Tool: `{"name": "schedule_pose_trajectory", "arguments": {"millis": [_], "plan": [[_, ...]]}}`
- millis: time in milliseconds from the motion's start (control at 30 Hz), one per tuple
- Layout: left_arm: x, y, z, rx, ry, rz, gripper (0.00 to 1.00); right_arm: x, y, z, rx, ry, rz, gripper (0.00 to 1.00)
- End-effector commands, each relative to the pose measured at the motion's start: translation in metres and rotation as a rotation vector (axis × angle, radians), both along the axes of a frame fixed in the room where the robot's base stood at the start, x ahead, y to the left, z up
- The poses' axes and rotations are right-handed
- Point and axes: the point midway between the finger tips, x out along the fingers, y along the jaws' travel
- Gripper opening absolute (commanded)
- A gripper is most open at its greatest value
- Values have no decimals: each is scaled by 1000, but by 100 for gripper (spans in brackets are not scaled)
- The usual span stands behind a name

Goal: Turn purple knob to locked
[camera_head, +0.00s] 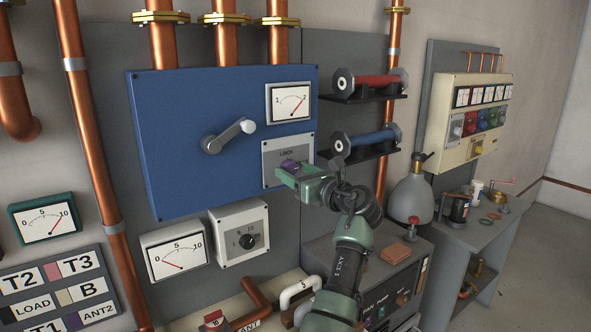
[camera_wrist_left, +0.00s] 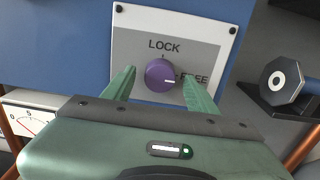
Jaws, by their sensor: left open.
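The purple knob (camera_wrist_left: 160,74) sits on a grey and white plate (camera_wrist_left: 128,40) marked LOCK above it and FREE to its right. Its white pointer line points right, toward FREE. In the head view, the purple knob (camera_head: 290,165) shows low on the plate, partly hidden by my gripper. My left gripper (camera_head: 288,178) is at the plate, its fingers open. In the left wrist view, one green finger is on each side of the knob, with visible gaps. Whether the fingertips reach past the knob's face is unclear. My right gripper is not in view.
The plate is on a blue cabinet (camera_head: 185,120) with a grey lever handle (camera_head: 228,135) and a gauge (camera_head: 289,102) above. Red (camera_head: 372,82) and blue (camera_head: 365,138) cylinders on black brackets stand close to the right. A white box with a black dial (camera_head: 240,232) is below.

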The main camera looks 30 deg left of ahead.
Motion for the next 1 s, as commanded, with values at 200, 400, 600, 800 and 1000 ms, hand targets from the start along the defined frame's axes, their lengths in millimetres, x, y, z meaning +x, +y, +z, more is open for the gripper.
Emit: {"name": "schedule_pose_trajectory", "arguments": {"millis": [200, 400, 600, 800, 1000], "plan": [[0, 0, 0, 0, 0, 0, 52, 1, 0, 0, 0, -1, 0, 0], [0, 0, 0, 0, 0, 0, 0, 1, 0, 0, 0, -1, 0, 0], [0, 0, 0, -4, -9, 0, 0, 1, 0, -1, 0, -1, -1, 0], [0, 0, -1, -26, -68, 0, 0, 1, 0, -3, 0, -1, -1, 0], [0, 0, -2, -79, -193, 0, 0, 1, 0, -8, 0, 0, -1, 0]]}}
